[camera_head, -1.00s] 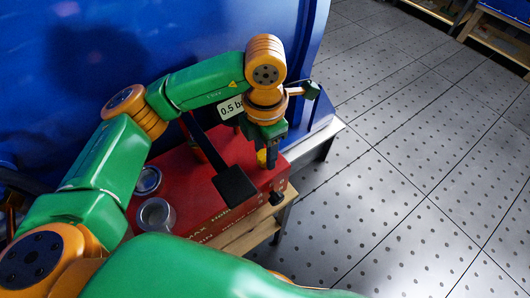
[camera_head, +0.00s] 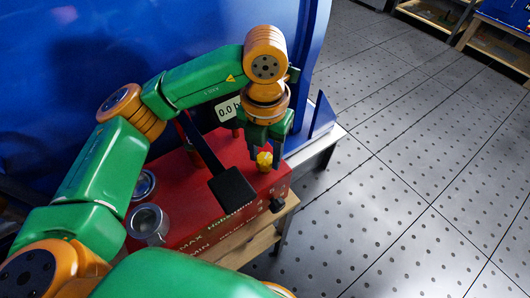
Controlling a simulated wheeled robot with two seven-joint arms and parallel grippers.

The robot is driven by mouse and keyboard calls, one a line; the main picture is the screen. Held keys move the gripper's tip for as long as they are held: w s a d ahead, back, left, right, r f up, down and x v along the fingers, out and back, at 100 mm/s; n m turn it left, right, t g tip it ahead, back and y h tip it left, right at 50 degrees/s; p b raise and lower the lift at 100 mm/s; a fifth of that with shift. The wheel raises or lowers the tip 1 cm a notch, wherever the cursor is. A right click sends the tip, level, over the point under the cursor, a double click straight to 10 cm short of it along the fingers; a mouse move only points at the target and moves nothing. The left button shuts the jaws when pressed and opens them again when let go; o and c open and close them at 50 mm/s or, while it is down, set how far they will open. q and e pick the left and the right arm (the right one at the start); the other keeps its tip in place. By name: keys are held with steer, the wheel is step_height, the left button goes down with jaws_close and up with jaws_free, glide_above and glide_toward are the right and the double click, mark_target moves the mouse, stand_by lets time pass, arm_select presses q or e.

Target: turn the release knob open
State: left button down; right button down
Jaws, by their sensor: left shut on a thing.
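The yellow knob (camera_head: 264,162), which I take to be the release knob, stands on top of the red unit (camera_head: 205,180) near its right end. My left gripper (camera_head: 264,152) is above it, pointing down, with its dark fingers on either side of the knob and shut on it. The knob's upper part is partly hidden by the fingers. A white display (camera_head: 228,109) behind the wrist reads "0.0 b", its right part hidden by my arm. My right gripper is not in view.
Metal cups (camera_head: 148,223) sit at the unit's left. A blue housing (camera_head: 75,60) rises behind. Floor at the right is clear.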

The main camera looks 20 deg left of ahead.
mark_target(265, 159)
arm_select(q)
steer(key=shift+w+r, duration=0.1)
stand_by(0.3)
steer(key=shift+c, duration=1.9)
jaws_free()
step_height(265, 159, up, 7)
steer(key=shift+r, duration=0.1)
